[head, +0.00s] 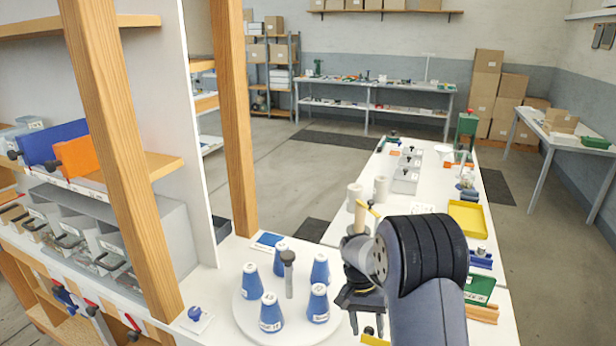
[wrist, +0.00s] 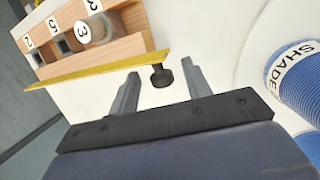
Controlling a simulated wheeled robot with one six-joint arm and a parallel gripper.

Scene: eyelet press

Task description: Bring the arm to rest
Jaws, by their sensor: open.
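My arm (head: 425,270) reaches over the white table from the lower right in the head view, its gripper (head: 362,310) pointing down near the front edge. In the wrist view my gripper (wrist: 160,88) is open, its two grey fingers apart. A black knob (wrist: 162,76) shows between the fingers beside a yellow strip (wrist: 95,70). I cannot tell how far below the fingertips the knob is. Nothing is held.
Several blue cones stand on a round white turntable (head: 245,313) left of my gripper. A numbered wooden block (wrist: 120,45) lies beyond the fingers. A wooden post (head: 232,120) and shelving stand left. A yellow tray (head: 467,218) and a green tray (head: 480,289) lie right.

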